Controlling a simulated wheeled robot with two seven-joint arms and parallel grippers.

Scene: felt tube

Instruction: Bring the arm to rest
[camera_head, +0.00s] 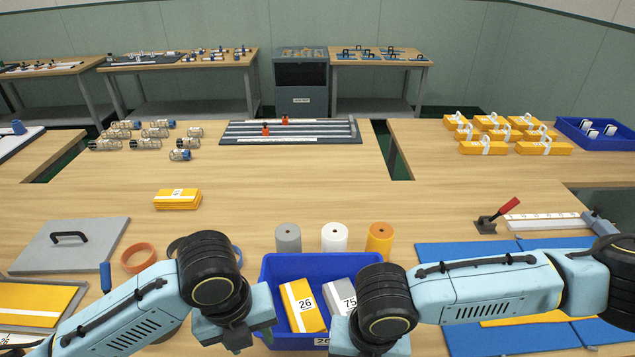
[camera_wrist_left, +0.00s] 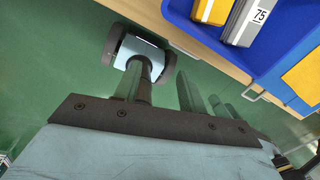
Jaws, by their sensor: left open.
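My left arm (camera_head: 130,305) comes in from the lower left, and its gripper (camera_head: 238,342) points down beside the left side of the blue bin (camera_head: 268,272). The left gripper is open, with nothing seen between its fingers (camera_wrist_left: 160,88) in the left wrist view, where the green floor lies behind them. My right arm (camera_head: 480,290) reaches in from the right; its gripper (camera_head: 370,346) is at the bottom edge by the bin's right side, and its fingers are hidden. The bin holds a yellow pack marked 26 (camera_head: 303,306) and a grey pack marked 75 (camera_head: 341,294).
Grey, white and orange rolls (camera_head: 334,238) stand behind the bin. A grey lidded plate (camera_head: 68,246) and an orange ring (camera_head: 138,258) lie left. Blue mats (camera_head: 470,256) lie under the right arm. The bin (camera_wrist_left: 205,38) is near the table edge.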

